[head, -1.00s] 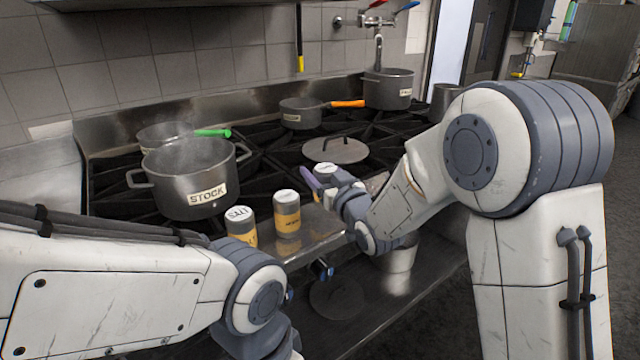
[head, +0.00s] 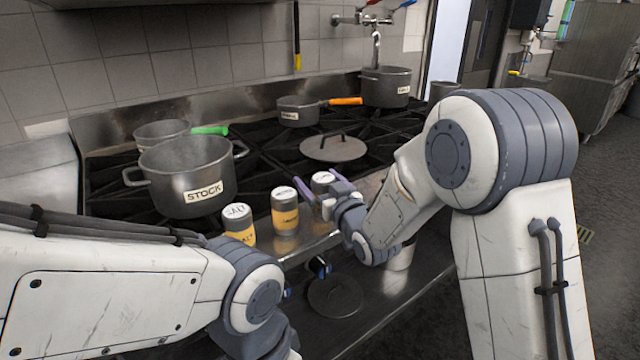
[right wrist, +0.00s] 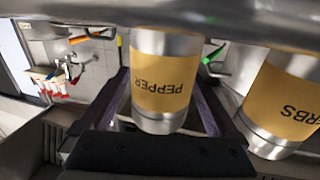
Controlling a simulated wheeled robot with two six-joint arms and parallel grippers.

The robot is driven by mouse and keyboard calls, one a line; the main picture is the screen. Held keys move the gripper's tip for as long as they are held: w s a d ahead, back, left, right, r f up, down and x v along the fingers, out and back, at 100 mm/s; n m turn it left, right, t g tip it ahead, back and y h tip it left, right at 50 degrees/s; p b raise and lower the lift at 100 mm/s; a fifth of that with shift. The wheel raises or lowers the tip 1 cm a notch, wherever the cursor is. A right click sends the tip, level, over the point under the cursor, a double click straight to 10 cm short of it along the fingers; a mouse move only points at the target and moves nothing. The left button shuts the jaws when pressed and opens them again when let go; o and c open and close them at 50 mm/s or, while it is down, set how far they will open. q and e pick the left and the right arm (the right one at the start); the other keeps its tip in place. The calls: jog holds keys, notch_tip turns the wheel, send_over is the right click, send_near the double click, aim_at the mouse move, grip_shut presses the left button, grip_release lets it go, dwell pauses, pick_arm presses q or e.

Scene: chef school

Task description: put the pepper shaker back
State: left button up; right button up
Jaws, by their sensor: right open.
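The pepper shaker (head: 323,180), with a silver top and a yellow "PEPPER" label, is at the right end of a row on the metal ledge (head: 308,241). It appears to stand on the ledge; its lower part is hidden by my right gripper in the head view. My right gripper (head: 321,188) is open, with one finger on each side of the shaker. In the right wrist view the pepper shaker (right wrist: 161,85) shows upside down between the spread purple fingers (right wrist: 160,105), with gaps at its sides. My left arm shows, but its gripper is out of frame.
The herbs shaker (head: 285,209) stands just left of the pepper, and the salt shaker (head: 238,224) left of that. The stock pot (head: 187,176) is on the stove behind them. A flat lid (head: 334,148) lies behind the pepper. A dark round lid (head: 335,295) lies below the ledge.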

jog(key=shift+r, duration=0.25)
jog(key=b+v, duration=0.1)
jog(key=v, duration=0.8)
jog(key=shift+f, duration=0.15)
jog(key=shift+b+v, duration=1.5)
jog(key=shift+b, duration=1.8)
